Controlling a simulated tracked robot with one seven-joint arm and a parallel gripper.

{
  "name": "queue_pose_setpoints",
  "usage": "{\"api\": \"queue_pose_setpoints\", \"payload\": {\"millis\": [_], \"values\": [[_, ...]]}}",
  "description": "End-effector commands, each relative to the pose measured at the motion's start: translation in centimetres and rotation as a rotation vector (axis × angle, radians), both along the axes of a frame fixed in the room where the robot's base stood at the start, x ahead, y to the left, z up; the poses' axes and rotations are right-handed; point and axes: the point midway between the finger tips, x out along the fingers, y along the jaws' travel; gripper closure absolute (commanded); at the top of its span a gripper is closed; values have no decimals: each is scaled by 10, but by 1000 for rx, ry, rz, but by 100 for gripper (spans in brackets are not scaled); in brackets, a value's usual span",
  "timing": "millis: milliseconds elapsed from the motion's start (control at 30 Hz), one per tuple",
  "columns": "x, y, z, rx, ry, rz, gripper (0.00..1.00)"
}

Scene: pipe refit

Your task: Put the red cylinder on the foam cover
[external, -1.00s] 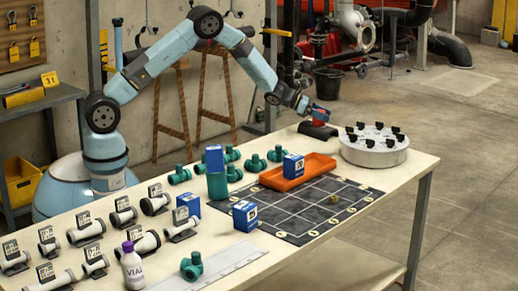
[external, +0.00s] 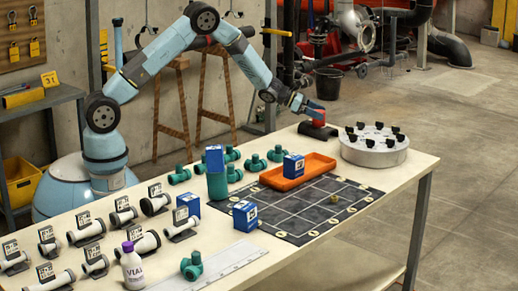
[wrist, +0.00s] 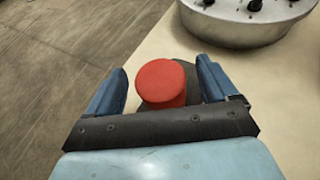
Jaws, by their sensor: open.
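The red cylinder (external: 319,117) stands upright at the far edge of the table in the external view. It appears to rest on the dark, rounded foam cover (external: 318,131). In the wrist view the red cylinder (wrist: 162,82) shows its round top, with a bit of the dark foam cover (wrist: 194,92) around it. My gripper (external: 313,107) is at the cylinder, reaching in from the upper left. In the wrist view my gripper (wrist: 161,80) is open, one blue finger on each side of the cylinder, with visible gaps. The lower part of the cylinder is hidden.
A round grey turntable (external: 374,150) with black clips stands close to the right. An orange tray (external: 283,180) holding a blue box (external: 293,167) is nearer the front. A dark grid mat (external: 320,205), green fittings and white pipes cover the rest. The table edge is close behind.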

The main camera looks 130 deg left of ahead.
Motion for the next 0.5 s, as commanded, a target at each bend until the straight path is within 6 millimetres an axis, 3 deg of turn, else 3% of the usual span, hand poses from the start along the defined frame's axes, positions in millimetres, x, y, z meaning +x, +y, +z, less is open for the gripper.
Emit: {"api": "queue_pose_setpoints", "payload": {"millis": [300,500], "values": [[-48,-31,25,1,1,1,14],[-67,-44,34,0,0,1,14]]}}
